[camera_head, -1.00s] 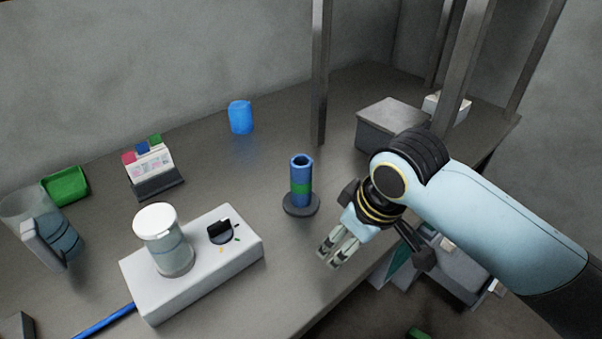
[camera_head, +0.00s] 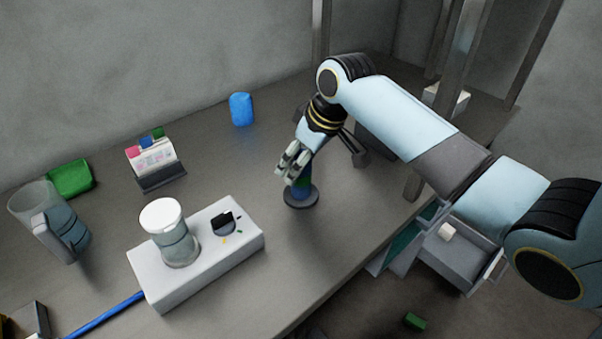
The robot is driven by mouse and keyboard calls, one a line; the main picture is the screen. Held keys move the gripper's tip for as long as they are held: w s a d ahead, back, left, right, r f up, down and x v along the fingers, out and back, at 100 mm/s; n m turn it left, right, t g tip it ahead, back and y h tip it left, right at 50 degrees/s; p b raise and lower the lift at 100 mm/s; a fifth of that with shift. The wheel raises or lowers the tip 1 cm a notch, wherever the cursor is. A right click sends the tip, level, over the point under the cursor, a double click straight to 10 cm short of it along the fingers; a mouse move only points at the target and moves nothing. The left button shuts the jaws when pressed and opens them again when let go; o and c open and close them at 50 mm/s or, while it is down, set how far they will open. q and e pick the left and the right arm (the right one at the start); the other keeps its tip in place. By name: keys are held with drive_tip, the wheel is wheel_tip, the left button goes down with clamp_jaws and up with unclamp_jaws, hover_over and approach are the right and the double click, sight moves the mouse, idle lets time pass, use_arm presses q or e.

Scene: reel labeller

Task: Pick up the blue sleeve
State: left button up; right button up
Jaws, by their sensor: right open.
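A stand with a dark round base (camera_head: 301,201) carries a stack of blue and green sleeves. A blue sleeve (camera_head: 299,194) shows low on the stand, with a green band just above it. The upper part of the stack is hidden behind my right gripper (camera_head: 287,177), which is open, its fingers pointing down in front of the stack. I cannot tell whether the fingers touch it.
A blue cylinder (camera_head: 241,109) stands at the back. A white box with a dial (camera_head: 218,259) holds a lidded jar (camera_head: 173,236). A card holder (camera_head: 160,178), a green tray (camera_head: 71,178) and a clear jug (camera_head: 36,203) are at left. An open drawer (camera_head: 455,258) is at right.

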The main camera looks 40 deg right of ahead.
sight(301, 190)
drive_tip(key=x, duration=0.4)
drive_tip(key=shift+a, duration=0.15)
drive_tip(key=shift+r, duration=0.1)
clamp_jaws()
